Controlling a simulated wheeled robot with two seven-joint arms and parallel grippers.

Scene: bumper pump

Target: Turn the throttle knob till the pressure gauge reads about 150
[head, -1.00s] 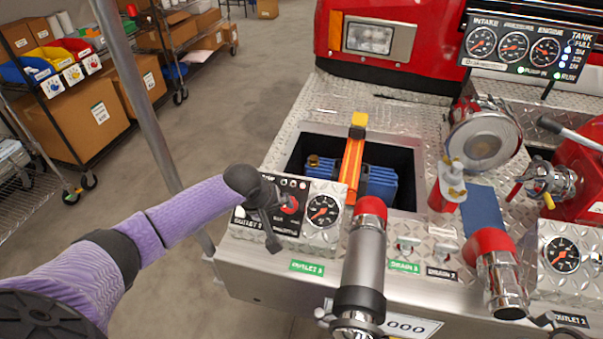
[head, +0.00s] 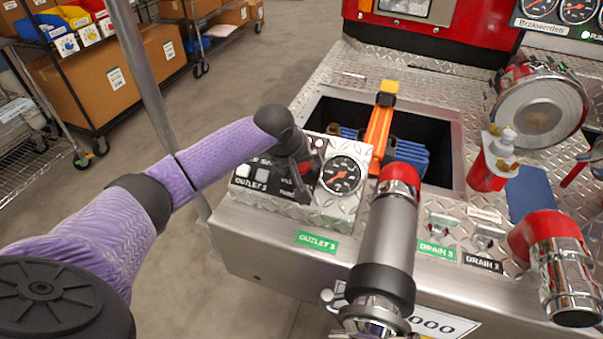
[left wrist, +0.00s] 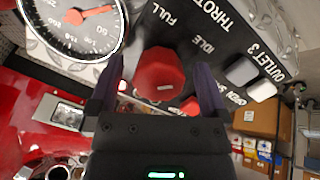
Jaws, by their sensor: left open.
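The red throttle knob (left wrist: 160,75) sits on the black control panel, beside the words FULL, IDLE and THROT. My left gripper (left wrist: 160,63) is open, with one finger on each side of the knob; I cannot tell whether they touch it. In the head view my left gripper (head: 303,178) covers most of the knob. The round pressure gauge (head: 341,175) is just right of the gripper. My right gripper is out of view.
A steel pipe with a red collar (head: 388,230) stands close to the gauge's right. Behind is an open bin with an orange tool (head: 379,125). A red-and-white bottle (head: 494,160) stands farther right. A shelf with boxes (head: 90,80) is at the left.

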